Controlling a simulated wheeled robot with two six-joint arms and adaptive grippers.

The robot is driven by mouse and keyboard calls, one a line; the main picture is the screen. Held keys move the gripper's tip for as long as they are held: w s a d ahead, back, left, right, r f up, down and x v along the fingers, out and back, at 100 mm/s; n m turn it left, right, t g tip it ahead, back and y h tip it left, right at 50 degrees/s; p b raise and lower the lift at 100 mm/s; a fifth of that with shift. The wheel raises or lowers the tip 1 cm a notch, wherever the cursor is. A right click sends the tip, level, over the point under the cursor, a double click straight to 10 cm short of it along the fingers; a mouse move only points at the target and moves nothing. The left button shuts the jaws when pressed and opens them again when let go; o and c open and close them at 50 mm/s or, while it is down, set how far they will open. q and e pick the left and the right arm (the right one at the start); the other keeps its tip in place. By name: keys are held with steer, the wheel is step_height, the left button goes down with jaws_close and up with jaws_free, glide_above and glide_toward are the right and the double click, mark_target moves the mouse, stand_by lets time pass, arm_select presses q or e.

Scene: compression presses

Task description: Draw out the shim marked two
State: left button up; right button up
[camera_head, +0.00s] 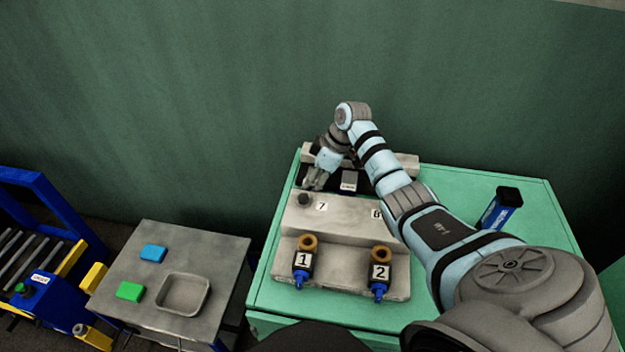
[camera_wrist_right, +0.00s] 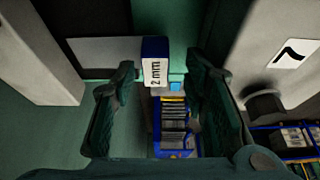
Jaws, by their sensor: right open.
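The shim marked "2 mm" (camera_wrist_right: 155,62) shows its white label and dark blue top in the right wrist view. It sits between the fingertips of my right gripper (camera_head: 314,182), with a visible gap on each side. The gripper is open and reaches down at the left rear of the grey press fixture (camera_head: 335,228). In the head view the shim cannot be made out behind the gripper. My left gripper is in neither view.
A black knob (camera_head: 303,199) beside a "7" label stands close to my right gripper. Blue units marked 1 (camera_head: 302,262) and 2 (camera_head: 380,273) are at the fixture's front. A grey side table (camera_head: 222,260) holds a metal tray (camera_head: 183,311) and blue and green blocks.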

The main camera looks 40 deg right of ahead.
steer(key=v, duration=1.1)
steer(key=shift+s+r, duration=0.15)
steer(key=shift+r, duration=0.15)
steer(key=shift+f, duration=0.15)
